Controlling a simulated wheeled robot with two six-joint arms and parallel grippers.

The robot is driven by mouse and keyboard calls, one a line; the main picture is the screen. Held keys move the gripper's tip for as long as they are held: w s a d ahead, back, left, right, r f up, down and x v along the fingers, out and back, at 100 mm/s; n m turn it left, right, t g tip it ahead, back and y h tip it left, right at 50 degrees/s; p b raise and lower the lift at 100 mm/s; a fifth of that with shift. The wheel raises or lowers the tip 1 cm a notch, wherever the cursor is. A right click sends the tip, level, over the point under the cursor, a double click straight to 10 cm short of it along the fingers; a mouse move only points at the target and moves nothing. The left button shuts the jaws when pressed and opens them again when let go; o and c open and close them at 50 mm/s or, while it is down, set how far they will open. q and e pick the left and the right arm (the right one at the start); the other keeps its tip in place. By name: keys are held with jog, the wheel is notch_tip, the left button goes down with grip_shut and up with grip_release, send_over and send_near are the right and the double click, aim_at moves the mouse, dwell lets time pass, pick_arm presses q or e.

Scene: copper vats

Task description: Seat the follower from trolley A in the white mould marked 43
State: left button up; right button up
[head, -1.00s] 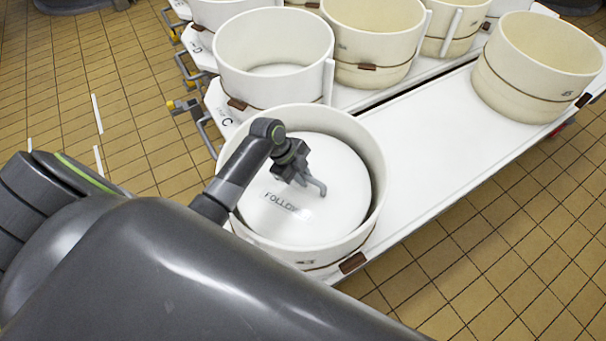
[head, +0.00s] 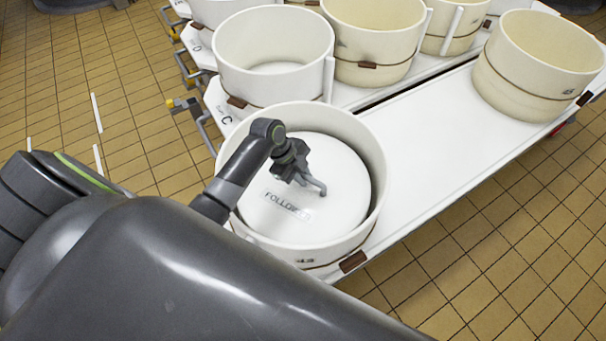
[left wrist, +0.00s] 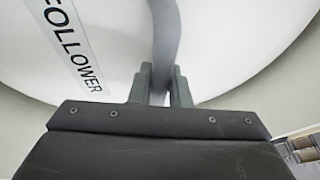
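The follower (head: 335,185) is a white disc with a "FOLLOWER" label. It lies inside a white mould (head: 345,252) whose front mark looks like 43, on the near end of a white trolley. Its top is below the mould's rim, with a darker gap at the right. My left gripper (head: 302,180) is over the disc at its grey handle (head: 321,188). In the left wrist view the two fingers (left wrist: 162,85) are on either side of the handle strip (left wrist: 165,30). The disc's underside is hidden. My right gripper is not in view.
A cream mould (head: 540,65) stands at the far right end of the same trolley. The trolley top (head: 430,150) between is bare. Behind, a white mould (head: 272,60) and a cream mould (head: 372,45) stand on trolley C. Tiled floor (head: 80,90) is open at the left.

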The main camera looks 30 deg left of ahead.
pick_arm(q)
jog(key=o, duration=0.5)
jog(key=shift+r, duration=0.1)
jog(key=shift+c, duration=0.2)
jog(key=shift+s+f, duration=0.1)
jog(key=shift+f, duration=0.1)
jog(key=v, duration=1.7)
jog(key=shift+a+r+b, duration=0.1)
jog(key=shift+r+b, duration=0.25)
